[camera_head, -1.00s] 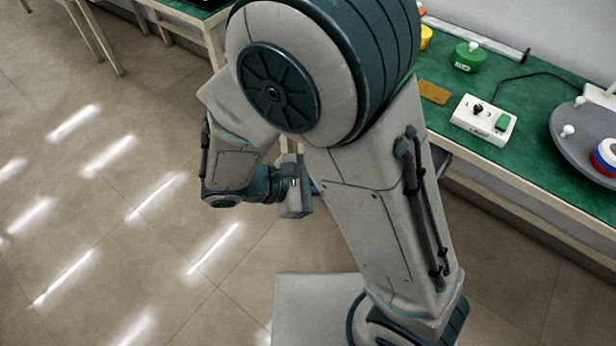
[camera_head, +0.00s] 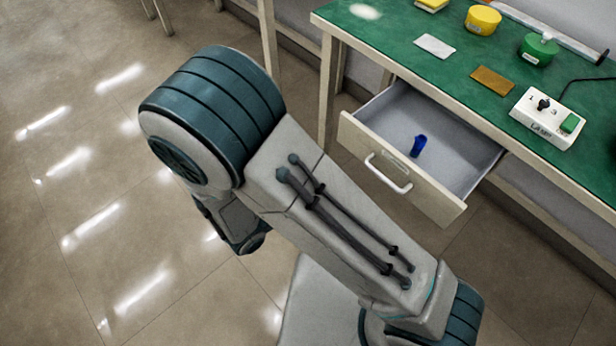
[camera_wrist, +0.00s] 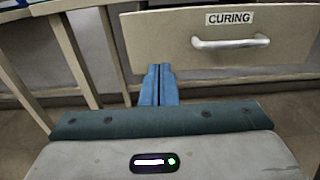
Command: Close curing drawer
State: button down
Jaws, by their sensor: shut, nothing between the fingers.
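The curing drawer (camera_head: 430,190) hangs open under the green-topped bench, pulled well out. Its front carries a white bar handle (camera_head: 388,174), and a small blue object (camera_head: 418,146) lies inside. In the wrist view the drawer front (camera_wrist: 155,45) bears a "CURING" label (camera_wrist: 231,18) above the handle (camera_wrist: 230,43). My gripper (camera_wrist: 159,70) is shut and empty, its blue fingers below and left of the handle, overlapping the lower part of the front in the picture. Contact cannot be told. In the head view my arm hides the gripper.
The bench (camera_head: 450,68) holds a yellow canister (camera_head: 483,20), a green canister (camera_head: 538,48), a brown plate (camera_head: 492,80), a white card (camera_head: 435,45) and a switch box labelled "Laser" (camera_head: 547,117). Bench legs (camera_head: 328,95) stand left of the drawer. The floor at left is clear.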

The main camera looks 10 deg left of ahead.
aim_at(355, 142)
jog(key=x, duration=0.7)
jog(key=shift+w+d+b, duration=0.15)
jog(key=shift+d+b, duration=0.05)
jog(key=shift+b, duration=0.2)
